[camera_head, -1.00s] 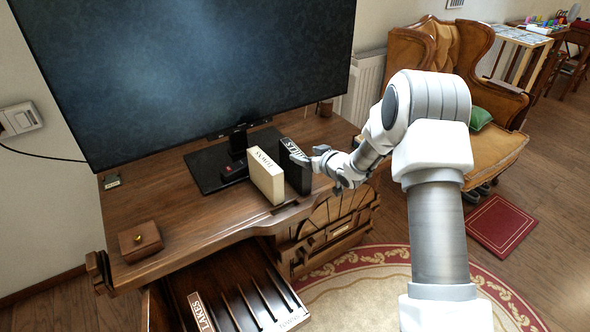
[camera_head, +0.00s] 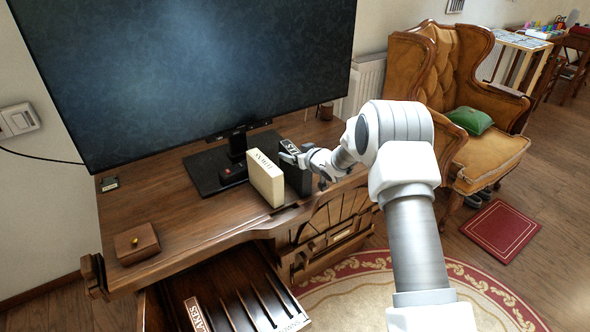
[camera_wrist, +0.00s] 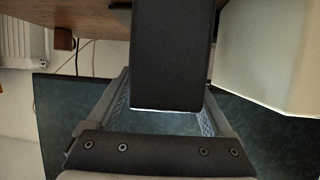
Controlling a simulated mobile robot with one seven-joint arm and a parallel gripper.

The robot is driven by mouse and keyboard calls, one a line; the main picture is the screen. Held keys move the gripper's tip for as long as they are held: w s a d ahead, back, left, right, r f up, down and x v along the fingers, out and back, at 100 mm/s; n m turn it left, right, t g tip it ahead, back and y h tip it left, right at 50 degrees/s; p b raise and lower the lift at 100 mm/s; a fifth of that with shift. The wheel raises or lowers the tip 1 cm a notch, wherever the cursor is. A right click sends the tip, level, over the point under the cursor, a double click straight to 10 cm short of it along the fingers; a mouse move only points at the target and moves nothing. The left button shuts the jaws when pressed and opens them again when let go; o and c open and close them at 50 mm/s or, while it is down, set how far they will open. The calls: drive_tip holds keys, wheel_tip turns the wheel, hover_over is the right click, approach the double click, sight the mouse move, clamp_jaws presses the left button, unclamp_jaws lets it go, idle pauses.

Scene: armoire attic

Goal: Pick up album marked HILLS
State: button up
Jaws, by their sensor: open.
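A black album (camera_head: 296,178) stands upright on the desk. White letters near its top are partly covered by my gripper, and the visible ones look like the end of HILLS. My gripper (camera_head: 300,159) is open at the top of this album. In the wrist view the black album (camera_wrist: 168,55) lies between the two spread fingers of my gripper (camera_wrist: 168,95). I cannot tell whether either finger touches it.
A cream album (camera_head: 265,178) stands close on the left, also in the wrist view (camera_wrist: 270,50). A large screen (camera_head: 190,70) rises behind. A small wooden box (camera_head: 137,243) sits at the desk's left. Below, an open slotted drawer (camera_head: 235,290) holds an album marked LAKES (camera_head: 196,315).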

clamp_jaws()
idle(1.1)
